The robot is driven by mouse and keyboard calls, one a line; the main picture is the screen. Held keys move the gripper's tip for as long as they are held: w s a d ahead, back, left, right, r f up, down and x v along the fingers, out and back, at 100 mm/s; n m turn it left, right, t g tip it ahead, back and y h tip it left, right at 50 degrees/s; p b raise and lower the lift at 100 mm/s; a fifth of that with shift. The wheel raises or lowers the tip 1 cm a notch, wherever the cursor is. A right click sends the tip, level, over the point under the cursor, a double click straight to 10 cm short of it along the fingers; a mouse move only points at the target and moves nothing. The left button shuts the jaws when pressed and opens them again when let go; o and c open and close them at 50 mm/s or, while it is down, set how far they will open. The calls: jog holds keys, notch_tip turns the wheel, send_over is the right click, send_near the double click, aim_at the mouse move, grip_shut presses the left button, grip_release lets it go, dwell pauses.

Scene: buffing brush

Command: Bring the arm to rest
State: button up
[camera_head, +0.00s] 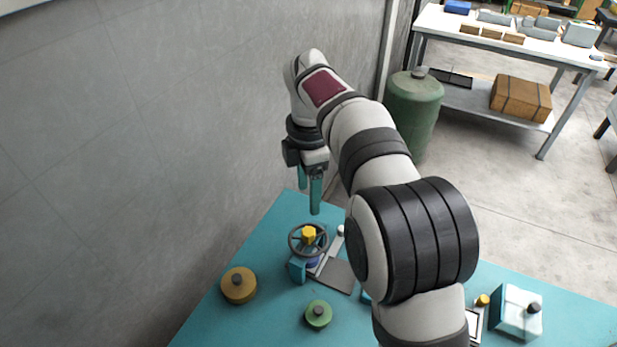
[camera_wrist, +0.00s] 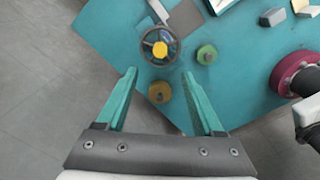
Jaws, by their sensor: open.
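My gripper (camera_head: 310,195) hangs above the far end of the teal table (camera_head: 210,318), with its teal fingers pointing down. In the wrist view my gripper (camera_wrist: 168,95) is open and nothing is between its fingers. A dark handwheel with a yellow hub (camera_head: 308,238) stands on the table below the fingers, apart from them. The handwheel (camera_wrist: 161,34) also shows ahead of the fingertips in the wrist view. My arm hides part of the table in the head view.
An orange knobbed disc (camera_head: 239,286) and a green one (camera_head: 318,315) lie near the handwheel. A white-topped box (camera_head: 517,311) stands at the right. A grey wall (camera_head: 150,150) rises at the left. A green tank (camera_head: 413,110) and a workbench (camera_head: 480,45) stand behind.

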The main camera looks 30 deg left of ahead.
notch_tip(320, 180, up, 4)
jog(key=shift+f, duration=0.2)
jog(key=s+d+r+m, duration=0.1)
jog(key=s+d+m, duration=0.3)
jog(key=d+m, duration=0.25)
jog(key=s+d+r+m+y, duration=0.1)
jog(key=s+d+m, duration=0.2)
jog(key=d+m, duration=0.35)
jog(key=s+d+m, duration=0.4)
jog(key=d+m, duration=0.1)
jog(key=d, duration=0.3)
jog(key=s+d+f+m, duration=0.3)
jog(key=s+m, duration=0.4)
jog(key=s+d+f+m, duration=0.3)
jog(key=s+f+m, duration=0.1)
jog(key=s+m, duration=0.2)
jog(key=shift+s+m+y, duration=0.35)
jog(key=shift+m+y, duration=0.05)
jog(key=shift+m, duration=0.5)
